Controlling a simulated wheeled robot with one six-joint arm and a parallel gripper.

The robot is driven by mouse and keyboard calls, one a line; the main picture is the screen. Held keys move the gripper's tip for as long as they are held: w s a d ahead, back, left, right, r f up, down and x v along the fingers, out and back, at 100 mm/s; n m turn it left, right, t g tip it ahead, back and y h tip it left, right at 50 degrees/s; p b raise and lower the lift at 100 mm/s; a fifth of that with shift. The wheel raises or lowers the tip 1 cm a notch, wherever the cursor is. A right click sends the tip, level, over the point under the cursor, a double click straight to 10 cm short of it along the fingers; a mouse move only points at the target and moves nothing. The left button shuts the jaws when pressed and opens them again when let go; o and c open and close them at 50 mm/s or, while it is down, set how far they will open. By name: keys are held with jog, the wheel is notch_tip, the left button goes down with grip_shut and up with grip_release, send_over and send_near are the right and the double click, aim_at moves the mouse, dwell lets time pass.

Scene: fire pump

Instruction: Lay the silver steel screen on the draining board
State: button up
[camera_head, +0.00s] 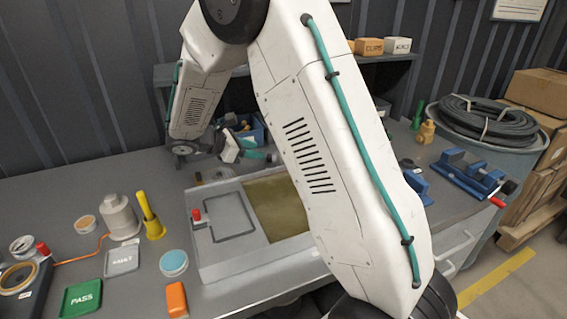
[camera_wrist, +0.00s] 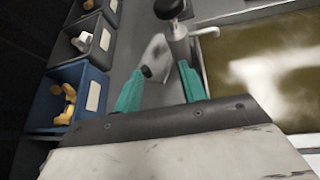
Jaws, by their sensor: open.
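My gripper (camera_head: 262,150) is open behind the grey wash trough, near the back of the bench. Its two teal fingers also show in the wrist view (camera_wrist: 160,80), apart, with nothing clearly between them. A silver, flat-looking piece (camera_wrist: 156,50) with a dark spot at its near end lies just beyond the fingertips; I cannot tell for sure that it is the steel screen. In the head view I cannot make the screen out. The draining board (camera_head: 226,232) is the grey left part of the trough, with a dark outlined rectangle and a red-topped fitting (camera_head: 196,214).
The trough's basin (camera_head: 275,205) holds murky brown liquid. A yellow horn-shaped thing (camera_head: 150,218) stands left of the trough. My arm hides the trough's right side.

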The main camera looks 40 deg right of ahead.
aim_at(266, 163)
jog(key=w+f+n, duration=0.1)
jog(key=w+f, duration=0.1)
jog(key=w+f+n+t+h, duration=0.1)
jog(key=w+f, duration=0.1)
jog(key=shift+f+n, duration=0.2)
jog(key=shift+n, duration=0.1)
jog(key=x, duration=0.7)
jog(key=shift+s+d+f, duration=0.2)
jog(key=shift+s+d, duration=0.05)
jog(key=shift+d, duration=0.05)
grip_shut()
